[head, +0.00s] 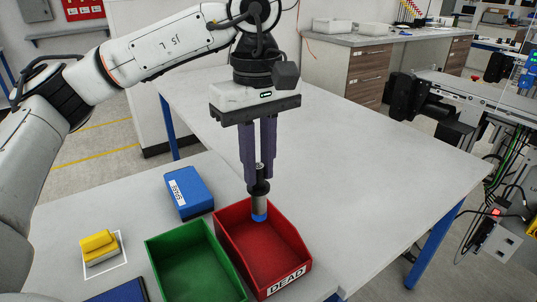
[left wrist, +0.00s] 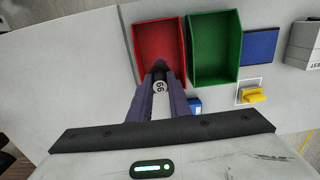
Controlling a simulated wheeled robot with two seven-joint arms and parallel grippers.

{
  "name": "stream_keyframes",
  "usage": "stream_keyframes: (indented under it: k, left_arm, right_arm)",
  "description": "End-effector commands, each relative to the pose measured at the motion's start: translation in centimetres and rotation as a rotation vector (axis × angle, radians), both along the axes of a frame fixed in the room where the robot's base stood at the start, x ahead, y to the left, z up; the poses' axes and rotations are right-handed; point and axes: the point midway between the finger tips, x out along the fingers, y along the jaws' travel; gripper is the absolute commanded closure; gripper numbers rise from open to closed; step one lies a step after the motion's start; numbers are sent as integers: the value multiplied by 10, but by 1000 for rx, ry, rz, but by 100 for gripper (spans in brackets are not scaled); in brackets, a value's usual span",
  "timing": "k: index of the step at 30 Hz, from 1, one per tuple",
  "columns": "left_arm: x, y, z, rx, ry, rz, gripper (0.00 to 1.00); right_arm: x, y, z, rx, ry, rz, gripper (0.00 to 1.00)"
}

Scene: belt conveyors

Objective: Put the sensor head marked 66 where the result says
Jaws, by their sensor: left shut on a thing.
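My left gripper (head: 259,182) points down and is shut on the sensor head (head: 259,207), a small cylinder with a black collar, grey body and blue lower end. Its top reads 66 in the left wrist view (left wrist: 159,87). The sensor head hangs upright at the far end of the red bin (head: 300,250), labelled DEAD. Its blue end shows against the bin's inside; I cannot tell whether it touches. The red bin looks empty otherwise. A green bin (head: 193,268) stands beside it, also empty. My right gripper is out of view.
A blue box (head: 188,191) with a white label lies behind the green bin. A yellow block on a pale base (head: 100,248) sits in a white outlined square. A dark blue flat thing (head: 122,292) is at the front edge. The table to the right is clear.

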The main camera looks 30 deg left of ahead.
Motion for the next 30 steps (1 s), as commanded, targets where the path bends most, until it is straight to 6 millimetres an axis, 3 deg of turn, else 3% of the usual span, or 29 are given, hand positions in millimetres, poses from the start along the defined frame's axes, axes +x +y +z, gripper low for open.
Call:
stream_keyframes:
  k: [15,22,30]
  left_arm:
    - [0,0,-64,0,-1,2,100]
    - [0,0,-85,0,-1,2,100]
    - [0,0,-92,0,-1,1,100]
  right_arm:
    - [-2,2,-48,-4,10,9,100]
    - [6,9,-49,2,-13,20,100]
    - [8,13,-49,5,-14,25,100]
